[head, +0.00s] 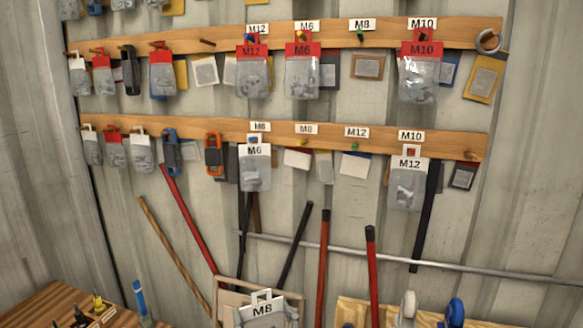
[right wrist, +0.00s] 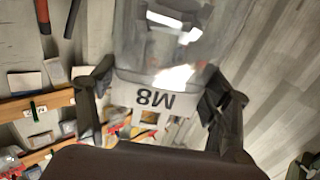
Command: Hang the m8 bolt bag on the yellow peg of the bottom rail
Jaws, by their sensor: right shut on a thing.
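The M8 bolt bag (head: 262,309) is at the bottom centre of the head view, upright, with its white header up and its lower part cut off. In the right wrist view the clear bag (right wrist: 165,40) and its M8 header appear upside down. My right gripper (right wrist: 158,88) is shut on the bag, its dark fingers on either side of the header. The yellow peg (head: 304,142) of the bottom rail (head: 333,142) sits under the M8 label and looks empty. The bag is well below the rail and apart from it. My left gripper is not in view.
An M6 bag (head: 255,165) hangs left of the yellow peg. A green peg (head: 354,146) and an M12 bag (head: 408,180) are to its right. The upper rail (head: 280,38) carries more bags. Long-handled tools (head: 322,255) stand below the bottom rail.

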